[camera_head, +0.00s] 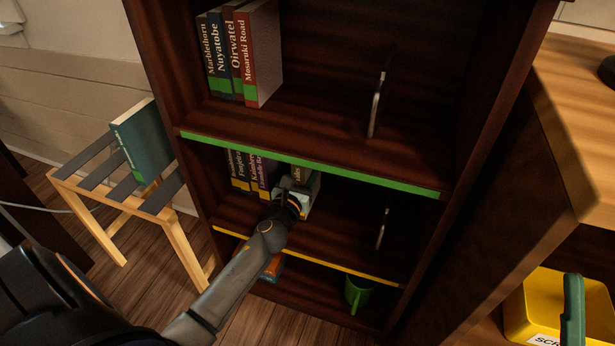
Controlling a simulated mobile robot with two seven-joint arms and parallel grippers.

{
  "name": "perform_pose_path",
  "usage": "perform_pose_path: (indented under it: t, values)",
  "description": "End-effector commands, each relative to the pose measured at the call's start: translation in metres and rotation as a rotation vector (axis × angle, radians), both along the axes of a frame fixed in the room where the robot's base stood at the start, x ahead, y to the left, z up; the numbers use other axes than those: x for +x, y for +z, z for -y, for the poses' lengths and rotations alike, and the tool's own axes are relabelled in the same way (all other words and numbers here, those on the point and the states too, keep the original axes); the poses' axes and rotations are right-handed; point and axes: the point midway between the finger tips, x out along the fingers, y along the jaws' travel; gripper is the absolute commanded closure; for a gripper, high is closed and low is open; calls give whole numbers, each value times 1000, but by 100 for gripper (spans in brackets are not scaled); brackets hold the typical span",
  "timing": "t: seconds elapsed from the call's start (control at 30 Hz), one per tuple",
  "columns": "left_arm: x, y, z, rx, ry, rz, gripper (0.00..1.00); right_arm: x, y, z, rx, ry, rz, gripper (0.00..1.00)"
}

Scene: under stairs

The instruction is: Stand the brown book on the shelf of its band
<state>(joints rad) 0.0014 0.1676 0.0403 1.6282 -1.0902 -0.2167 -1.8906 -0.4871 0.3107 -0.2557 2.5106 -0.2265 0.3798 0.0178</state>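My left gripper (299,193) reaches into the middle shelf of the dark wood bookcase, the shelf with a yellow edge strip (330,262). It is at the right end of a row of upright books (250,172) with yellow bands at their feet. A dark spine with pale lettering (298,173) shows right at the gripper; I cannot tell whether this is the brown book. The wrist and fingers hide most of it, and whether the fingers are open or shut does not show. My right gripper is not in view.
The top shelf, edged green (310,164), holds several green-banded books (240,55) and a metal bookend (378,100). Another bookend (382,228) stands in the middle shelf. A green mug (357,293) is below. A teal book (142,140) stands on a slatted rack. A yellow bin (545,300) is right.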

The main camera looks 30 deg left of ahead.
Motion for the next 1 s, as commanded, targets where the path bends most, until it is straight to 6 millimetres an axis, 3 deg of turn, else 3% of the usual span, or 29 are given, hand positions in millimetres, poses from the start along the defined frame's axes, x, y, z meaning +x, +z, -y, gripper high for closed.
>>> perform_pose_path:
  t: [0.03,0.1,0.47,0.5,0.73,1.0]
  values:
    - [0,-11,0,0,-1,3,100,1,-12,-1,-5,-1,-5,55]
    - [0,-13,0,0,-1,3,100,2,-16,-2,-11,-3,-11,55]
    - [0,-15,0,1,0,3,100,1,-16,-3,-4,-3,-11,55]
    - [0,-16,0,0,0,0,58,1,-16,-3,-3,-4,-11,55]
    - [0,-16,0,0,0,0,32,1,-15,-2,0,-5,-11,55]
    - [0,-14,0,0,-1,0,30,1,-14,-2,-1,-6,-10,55]
